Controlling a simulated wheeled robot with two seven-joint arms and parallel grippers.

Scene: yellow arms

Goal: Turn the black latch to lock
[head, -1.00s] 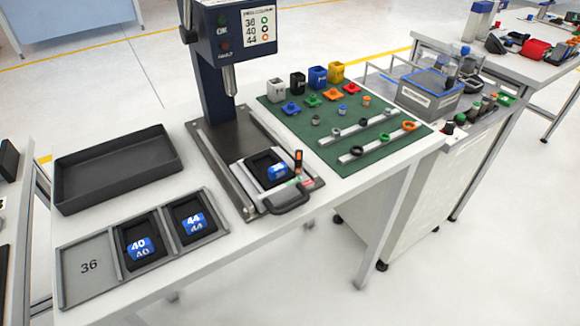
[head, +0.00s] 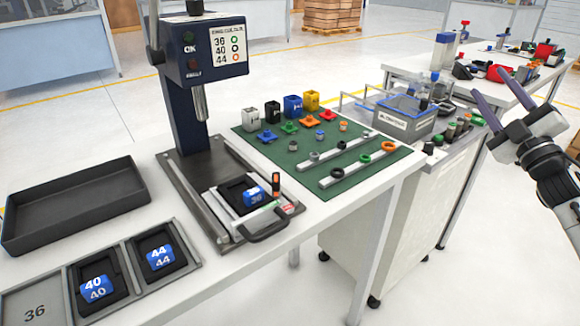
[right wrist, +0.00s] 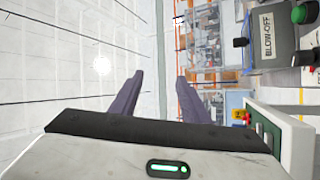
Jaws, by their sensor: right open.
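A small upright black latch with an orange band (head: 276,184) stands at the right side of the sliding fixture (head: 225,215) under the press (head: 198,85). A blue block marked 36 (head: 254,196) sits in the fixture's black nest. A dark loop handle (head: 268,228) is at the fixture's front. My right gripper (head: 486,84) is at the far right of the head view, open and empty, well away from the latch. Its two purple fingers also show apart in the right wrist view (right wrist: 160,77), where the latch is not seen. My left gripper is not in view.
A tray (head: 30,308) at front left holds blue blocks marked 40 and 44; its 36 slot is empty. A black bin (head: 75,205) stands behind it. A green mat (head: 300,150) with small parts lies right of the press. A grey box (head: 400,125) stands on the side cart.

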